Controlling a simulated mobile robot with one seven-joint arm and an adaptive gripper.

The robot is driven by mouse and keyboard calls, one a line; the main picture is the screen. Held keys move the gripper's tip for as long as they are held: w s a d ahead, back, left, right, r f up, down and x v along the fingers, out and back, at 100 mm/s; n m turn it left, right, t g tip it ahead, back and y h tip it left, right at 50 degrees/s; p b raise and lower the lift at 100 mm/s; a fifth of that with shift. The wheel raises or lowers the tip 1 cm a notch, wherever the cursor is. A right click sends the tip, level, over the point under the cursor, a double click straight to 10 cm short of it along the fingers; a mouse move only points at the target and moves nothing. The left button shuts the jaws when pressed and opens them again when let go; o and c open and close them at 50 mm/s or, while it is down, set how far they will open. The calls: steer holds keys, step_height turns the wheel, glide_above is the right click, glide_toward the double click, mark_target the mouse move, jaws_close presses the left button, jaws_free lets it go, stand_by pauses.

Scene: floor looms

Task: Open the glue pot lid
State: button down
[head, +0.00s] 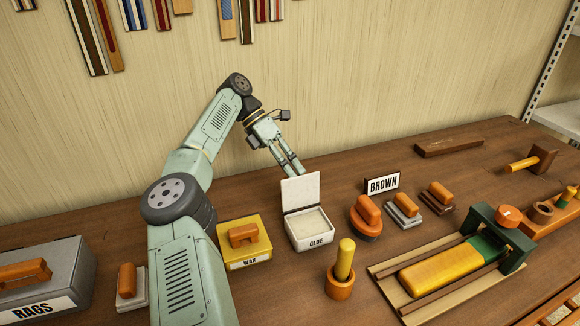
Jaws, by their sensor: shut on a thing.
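A yellow WAX box (245,240) stands left of the pot, and a grey RAGS box (45,280) stands far left. An orange-handled brush (366,217) is to the right. A wooden cup with a yellow handle (341,270) stands in front.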

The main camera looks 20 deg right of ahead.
steer(key=f, duration=0.1)
steer(key=s+f, duration=0.1)
steer(key=shift+f+g+y, duration=0.3)
steer(key=c, duration=1.4)
jaws_free()
steer(key=shift+s+d, duration=0.1)
steer(key=shift+c, duration=0.2)
steer(key=shift+o, duration=1.2)
steer(key=shift+w, duration=0.2)
steer(key=shift+w+a, duration=0.1)
steer(key=shift+a, duration=0.1)
steer(key=shift+c, duration=0.7)
steer(key=shift+r, duration=0.55)
steer(key=shift+c, duration=0.3)
step_height(320, 180, up, 10)
steer(key=shift+d, duration=0.2)
